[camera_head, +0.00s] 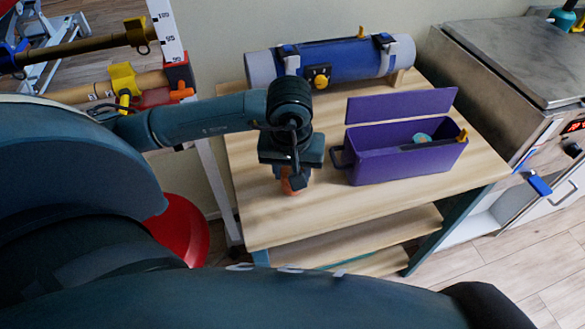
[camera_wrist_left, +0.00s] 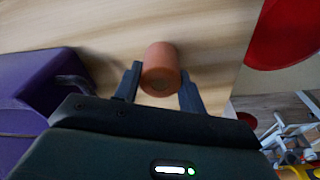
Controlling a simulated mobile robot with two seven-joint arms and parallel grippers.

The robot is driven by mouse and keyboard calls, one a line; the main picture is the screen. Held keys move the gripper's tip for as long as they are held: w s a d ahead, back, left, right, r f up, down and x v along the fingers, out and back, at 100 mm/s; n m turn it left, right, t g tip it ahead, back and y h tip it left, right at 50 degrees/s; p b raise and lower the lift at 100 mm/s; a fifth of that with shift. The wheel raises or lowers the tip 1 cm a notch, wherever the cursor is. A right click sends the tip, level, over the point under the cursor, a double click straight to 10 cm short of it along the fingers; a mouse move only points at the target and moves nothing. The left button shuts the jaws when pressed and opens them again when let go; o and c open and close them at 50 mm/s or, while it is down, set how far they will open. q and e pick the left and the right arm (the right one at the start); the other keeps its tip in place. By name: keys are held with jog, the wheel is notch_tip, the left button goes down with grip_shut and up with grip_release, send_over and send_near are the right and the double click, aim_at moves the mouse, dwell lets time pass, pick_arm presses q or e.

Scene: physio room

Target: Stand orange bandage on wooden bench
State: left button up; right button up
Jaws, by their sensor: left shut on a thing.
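The orange bandage (camera_wrist_left: 160,68) is a small roll between the two fingers of my left gripper (camera_wrist_left: 158,88) in the left wrist view. In the head view my left gripper (camera_head: 291,182) points down over the wooden bench (camera_head: 270,225), and a bit of the orange bandage (camera_head: 287,187) shows below it. The gripper is shut on the bandage. The bandage is at or just above the bench top; I cannot tell if it touches. My right gripper is not in view.
A purple box (camera_head: 405,166) with a raised lid (camera_head: 400,105) stands on the bench right of my gripper. A blue roll (camera_head: 335,62) lies along the back. A steel-topped unit (camera_head: 520,55) stands to the right, a red round seat (camera_head: 183,232) to the left. The bench's front left is clear.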

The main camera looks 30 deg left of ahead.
pick_arm(q)
jog(key=shift+f+b, duration=0.25)
jog(key=shift+b, duration=0.15)
jog(key=o, duration=1)
jog(key=shift+r, duration=0.15)
jog(key=shift+c, duration=0.2)
notch_tip(320, 180, up, 12)
jog(key=s+p, duration=0.1)
jog(key=shift+s+d, duration=0.3)
jog(key=shift+d, duration=0.15)
jog(key=shift+r, duration=0.1)
